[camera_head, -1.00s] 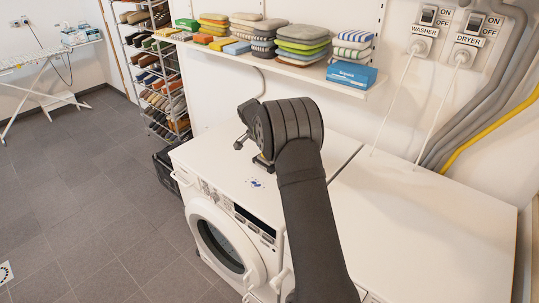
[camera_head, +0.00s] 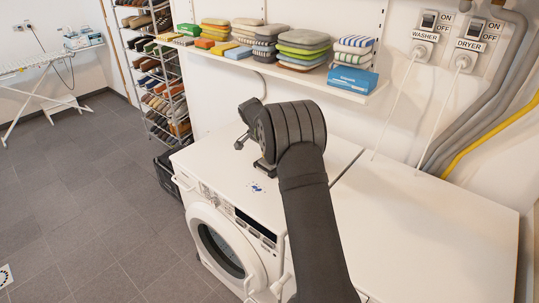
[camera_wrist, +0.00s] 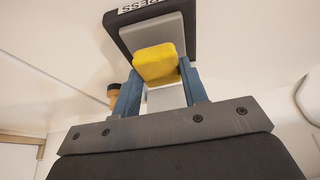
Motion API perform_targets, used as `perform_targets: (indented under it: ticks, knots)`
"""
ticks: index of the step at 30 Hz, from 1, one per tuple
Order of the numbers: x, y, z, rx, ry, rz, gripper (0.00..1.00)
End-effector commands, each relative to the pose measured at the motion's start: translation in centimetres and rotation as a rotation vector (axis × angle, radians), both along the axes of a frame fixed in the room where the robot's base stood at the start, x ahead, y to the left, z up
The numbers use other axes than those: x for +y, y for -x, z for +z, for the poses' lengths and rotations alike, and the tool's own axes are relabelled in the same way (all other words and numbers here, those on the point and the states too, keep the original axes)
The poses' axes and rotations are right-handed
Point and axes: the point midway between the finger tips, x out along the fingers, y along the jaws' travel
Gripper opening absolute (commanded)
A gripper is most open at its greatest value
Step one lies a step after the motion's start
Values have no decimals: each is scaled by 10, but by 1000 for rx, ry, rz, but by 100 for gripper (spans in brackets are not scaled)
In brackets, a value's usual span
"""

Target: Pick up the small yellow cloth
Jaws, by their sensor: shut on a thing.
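In the wrist view the small yellow cloth (camera_wrist: 156,64) is a compact folded pad between the tips of my blue fingers. My gripper (camera_wrist: 160,75) is shut on it. A grey and black block with white lettering ending in "RESS" (camera_wrist: 150,22) is right behind the cloth. I cannot tell whether the cloth touches it. In the head view my dark arm reaches over the white washer (camera_head: 215,177), and my fingers and the cloth are hidden behind it.
A wall shelf (camera_head: 340,92) above the washer holds several cloth stacks and a blue box (camera_head: 352,78). A shoe rack (camera_head: 160,75) stands at the back left. The white top of the dryer (camera_head: 430,225) is clear. A brown, round-ended thing (camera_wrist: 113,93) is beside my left finger.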

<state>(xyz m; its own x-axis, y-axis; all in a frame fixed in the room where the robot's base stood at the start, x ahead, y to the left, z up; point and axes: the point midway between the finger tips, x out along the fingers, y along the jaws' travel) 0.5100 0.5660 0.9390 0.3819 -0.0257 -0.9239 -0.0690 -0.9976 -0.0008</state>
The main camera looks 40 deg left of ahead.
Motion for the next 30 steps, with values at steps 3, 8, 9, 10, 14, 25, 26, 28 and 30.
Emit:
perform_targets:
  ticks: [3,8,9,10,14,25,26,28,30]
  knots:
    - [1,0,18,-2,-2,1,15]
    - [3,32,18,0,1,4,15]
    - [4,43,18,1,2,6,15]
    - [4,51,17,1,2,5,15]
    - [7,90,18,0,1,6,15]
    - [12,167,17,0,1,3,15]
    - [12,170,17,0,1,3,15]
    - [13,175,17,0,0,1,15]
    - [13,178,16,0,1,0,15]
